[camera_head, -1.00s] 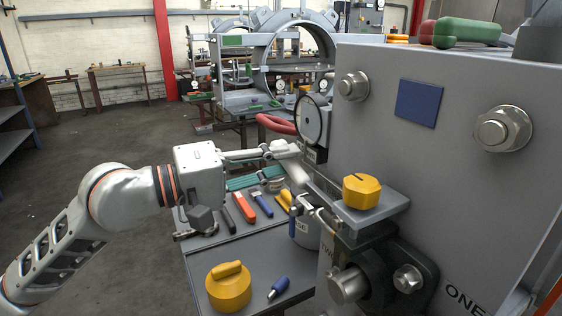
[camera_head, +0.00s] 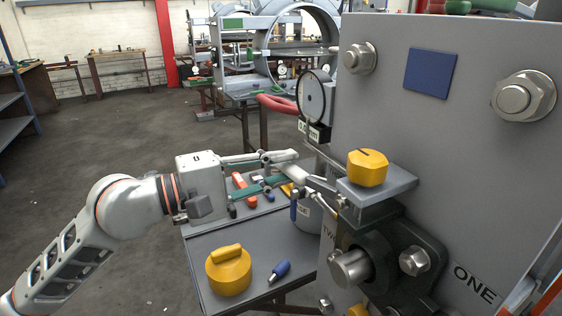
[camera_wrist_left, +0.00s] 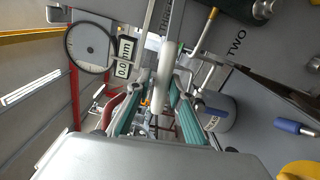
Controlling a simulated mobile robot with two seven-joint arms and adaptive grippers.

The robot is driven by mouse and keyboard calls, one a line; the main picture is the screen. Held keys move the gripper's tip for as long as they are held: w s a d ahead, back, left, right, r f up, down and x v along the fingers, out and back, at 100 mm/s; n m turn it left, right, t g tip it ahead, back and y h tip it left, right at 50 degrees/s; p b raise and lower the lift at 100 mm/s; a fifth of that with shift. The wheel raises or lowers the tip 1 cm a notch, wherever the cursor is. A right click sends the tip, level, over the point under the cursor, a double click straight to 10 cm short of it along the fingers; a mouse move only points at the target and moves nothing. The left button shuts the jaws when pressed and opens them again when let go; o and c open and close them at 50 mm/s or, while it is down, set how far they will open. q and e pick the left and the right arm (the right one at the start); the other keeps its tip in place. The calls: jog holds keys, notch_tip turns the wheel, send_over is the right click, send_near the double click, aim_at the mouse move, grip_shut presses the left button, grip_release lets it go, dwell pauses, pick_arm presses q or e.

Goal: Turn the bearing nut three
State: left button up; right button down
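My left gripper (camera_head: 292,165) reaches from the left toward the left edge of the big grey block (camera_head: 390,110). Its teal-padded fingers stand apart. In the left wrist view the gripper (camera_wrist_left: 160,82) has a pale round bar (camera_wrist_left: 168,65) between or just beyond its fingertips; contact cannot be told. A label that seems to read THREE (camera_wrist_left: 165,18) shows beside the bar. Bearing nut three itself is not clearly seen. The block carries labels TWO (camera_head: 332,237) and ONE (camera_head: 474,281). My right gripper is not in view.
A dial gauge (camera_head: 313,97) stands close behind the gripper. A yellow knob (camera_head: 367,168) sits on a ledge right of it. A grey table (camera_head: 215,262) below holds another yellow knob (camera_head: 229,272), a blue-handled tool (camera_head: 280,270) and several tools. Open floor lies left.

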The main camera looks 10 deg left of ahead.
pick_arm(q)
jog(key=f+n, duration=0.2)
jog(key=f, duration=0.1)
jog(key=shift+s+d, duration=0.15)
jog(key=shift+s, duration=0.05)
jog(key=shift+n, duration=0.3)
jog(key=shift+s+f, duration=0.15)
jog(key=shift+f, duration=0.05)
dwell(0.3)
jog(key=shift+f+n, duration=0.3)
jog(key=shift+n, duration=0.1)
